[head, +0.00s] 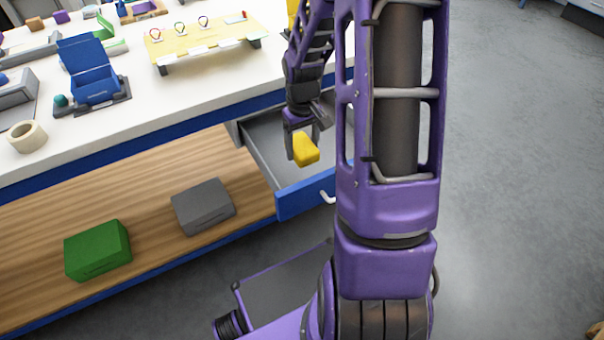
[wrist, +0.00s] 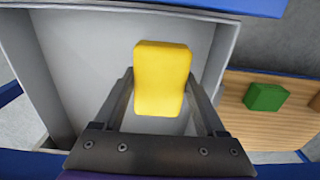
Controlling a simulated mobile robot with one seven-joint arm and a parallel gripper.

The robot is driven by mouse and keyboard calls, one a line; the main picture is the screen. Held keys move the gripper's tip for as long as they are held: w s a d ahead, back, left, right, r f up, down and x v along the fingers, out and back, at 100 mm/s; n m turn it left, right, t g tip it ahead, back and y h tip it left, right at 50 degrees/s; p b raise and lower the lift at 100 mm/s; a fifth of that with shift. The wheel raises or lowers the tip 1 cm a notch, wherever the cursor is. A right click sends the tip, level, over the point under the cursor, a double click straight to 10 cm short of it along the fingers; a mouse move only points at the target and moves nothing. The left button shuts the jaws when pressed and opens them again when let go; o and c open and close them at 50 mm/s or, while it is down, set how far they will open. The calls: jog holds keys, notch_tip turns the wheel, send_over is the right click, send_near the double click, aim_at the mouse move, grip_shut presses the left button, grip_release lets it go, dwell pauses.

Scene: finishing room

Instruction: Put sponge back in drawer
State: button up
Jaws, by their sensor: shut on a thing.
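A yellow sponge (head: 306,150) is between the fingers of my gripper (head: 303,147) in the head view. The wrist view shows the sponge (wrist: 160,78) between the two fingers of my gripper (wrist: 160,95), which is shut on it. The open drawer (head: 300,197) has a blue front and grey inside walls. The sponge is above the drawer opening. In the wrist view the grey drawer floor (wrist: 90,45) shows behind the sponge, and it looks bare where visible. My arm hides the drawer's right part in the head view.
A wooden shelf (head: 150,200) left of the drawer holds a green box (head: 97,250) and a grey box (head: 203,206). The white worktop (head: 190,95) above carries a blue open box (head: 88,70), a tape roll (head: 27,136) and a yellow board (head: 205,42).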

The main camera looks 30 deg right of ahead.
aim_at(302, 145)
notch_tip(302, 145, down, 8)
jog(key=shift+r+b, duration=0.25)
jog(key=shift+b, duration=0.4)
jog(key=shift+f, duration=0.15)
jog(key=o, duration=1.4)
notch_tip(302, 145, up, 12)
jog(key=shift+r+p, duration=0.2)
jog(key=shift+p, duration=1.05)
